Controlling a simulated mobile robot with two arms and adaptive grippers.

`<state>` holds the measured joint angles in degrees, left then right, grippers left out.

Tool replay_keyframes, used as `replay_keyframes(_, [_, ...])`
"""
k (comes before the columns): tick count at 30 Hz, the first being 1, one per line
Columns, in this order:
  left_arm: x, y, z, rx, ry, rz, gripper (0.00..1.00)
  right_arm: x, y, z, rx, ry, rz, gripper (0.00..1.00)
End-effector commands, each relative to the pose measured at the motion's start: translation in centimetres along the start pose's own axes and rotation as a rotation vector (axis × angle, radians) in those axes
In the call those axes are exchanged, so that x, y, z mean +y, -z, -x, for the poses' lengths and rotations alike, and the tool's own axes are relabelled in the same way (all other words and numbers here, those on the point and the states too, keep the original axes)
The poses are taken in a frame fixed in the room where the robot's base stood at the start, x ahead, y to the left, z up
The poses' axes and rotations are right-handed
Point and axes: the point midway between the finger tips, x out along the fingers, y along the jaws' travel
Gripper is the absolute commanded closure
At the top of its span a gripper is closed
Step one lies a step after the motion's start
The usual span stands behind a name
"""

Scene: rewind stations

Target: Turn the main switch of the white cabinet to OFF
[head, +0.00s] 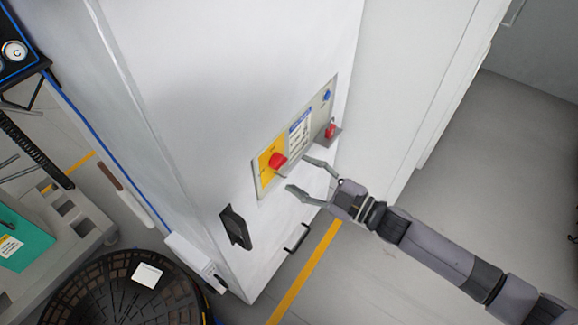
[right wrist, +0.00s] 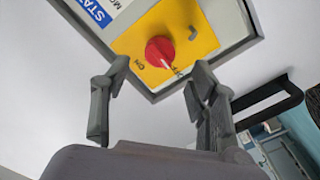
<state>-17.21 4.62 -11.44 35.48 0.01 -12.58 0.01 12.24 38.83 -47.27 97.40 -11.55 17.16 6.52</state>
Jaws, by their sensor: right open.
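The white cabinet (head: 200,80) fills the middle of the head view. Its tilted control panel (head: 323,100) carries a yellow plate (head: 264,168) with the red main switch (head: 277,160). In the right wrist view the red knob (right wrist: 160,52) sits on the yellow plate (right wrist: 190,20), with ON and OFF lettering below it. A pale mark on the knob's lower edge lies close to the OFF lettering. My right gripper (head: 298,175) is open and empty in front of the switch; its fingers (right wrist: 161,76) appear either side of the knob, apart from it. My left gripper is not in view.
A red padlock-like item (head: 331,130) hangs at the panel's right edge. Black handles (head: 236,228) and (head: 297,238) stick out below the panel. A dark round basket (head: 110,290) and a grey cart (head: 70,225) stand at left. The floor at right is clear.

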Motion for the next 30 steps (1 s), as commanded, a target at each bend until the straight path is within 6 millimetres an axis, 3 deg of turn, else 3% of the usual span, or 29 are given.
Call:
replay_keyframes(3, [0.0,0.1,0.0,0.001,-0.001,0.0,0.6,-0.1,-0.1,2.6,-0.004,0.002,-0.001,0.46])
replay_keyframes(10, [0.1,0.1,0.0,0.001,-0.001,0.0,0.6,0.0,-0.1,5.6,-0.002,0.0,0.0,0.46])
replay_keyframes(30, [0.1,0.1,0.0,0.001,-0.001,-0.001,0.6,0.0,-0.3,6.0,-0.007,-0.003,-0.003,0.46])
